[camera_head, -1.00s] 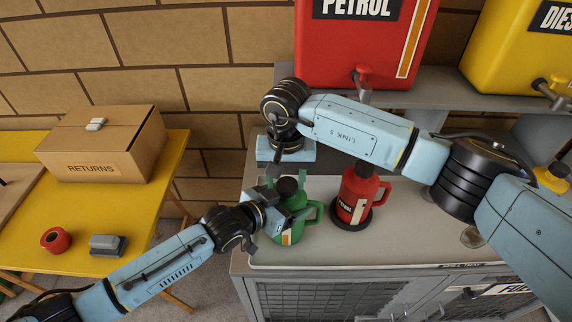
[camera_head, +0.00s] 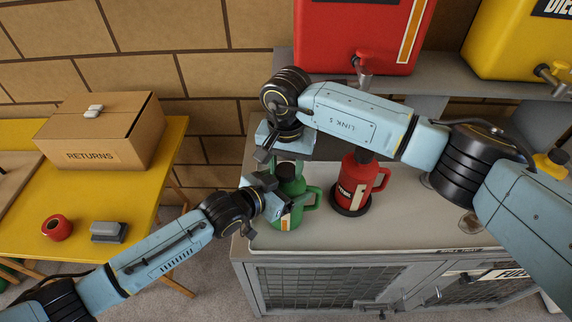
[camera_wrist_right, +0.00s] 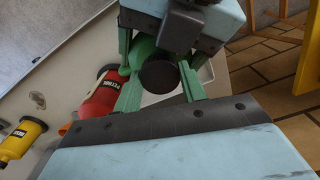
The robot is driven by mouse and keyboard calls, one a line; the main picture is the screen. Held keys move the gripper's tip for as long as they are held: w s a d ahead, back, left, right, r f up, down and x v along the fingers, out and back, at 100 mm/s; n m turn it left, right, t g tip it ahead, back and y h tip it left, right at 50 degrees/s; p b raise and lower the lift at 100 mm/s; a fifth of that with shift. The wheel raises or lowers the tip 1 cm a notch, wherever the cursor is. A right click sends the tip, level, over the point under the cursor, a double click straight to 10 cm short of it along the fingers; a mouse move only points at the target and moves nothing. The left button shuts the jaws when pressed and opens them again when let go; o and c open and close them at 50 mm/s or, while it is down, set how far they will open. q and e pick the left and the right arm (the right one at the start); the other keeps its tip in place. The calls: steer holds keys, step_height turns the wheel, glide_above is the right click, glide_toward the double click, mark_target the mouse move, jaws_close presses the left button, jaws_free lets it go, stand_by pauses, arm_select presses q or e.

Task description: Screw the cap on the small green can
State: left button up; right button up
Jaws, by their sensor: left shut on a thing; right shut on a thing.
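The small green can (camera_head: 290,212) stands upright on the grey bench top in the head view, its handle to the right. My left gripper (camera_head: 272,197) is shut on the can's upper body from the left. My right gripper (camera_head: 286,166) points down over the can and is shut on the black cap (camera_head: 286,171). In the right wrist view the round cap (camera_wrist_right: 160,77) sits between the green fingers, over the green can (camera_wrist_right: 145,52). The cap is at the can's mouth; the thread is hidden, so I cannot tell how tight it is.
A red petrol can (camera_head: 357,183) stands on a black round base (camera_head: 350,208) close to the right. A red petrol tank (camera_head: 360,38) and a yellow diesel tank (camera_head: 520,45) are on the shelf behind. A yellow table (camera_head: 95,215) with a returns box (camera_head: 100,135) is at left.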

steer(key=m, duration=0.5)
steer(key=shift+a+r+m, duration=0.1)
steer(key=shift+a+m, duration=0.15)
steer(key=shift+m, duration=0.15)
steer(key=m, duration=0.3)
steer(key=shift+m, duration=0.3)
steer(key=m, duration=0.3)
steer(key=shift+w+m, duration=0.1)
steer(key=shift+m, duration=0.2)
steer(key=m, duration=0.3)
steer(key=shift+m, duration=0.3)
steer(key=shift+w, duration=0.1)
steer(key=o, duration=1.1)
steer(key=shift+d, duration=0.1)
steer(key=shift+s, duration=0.25)
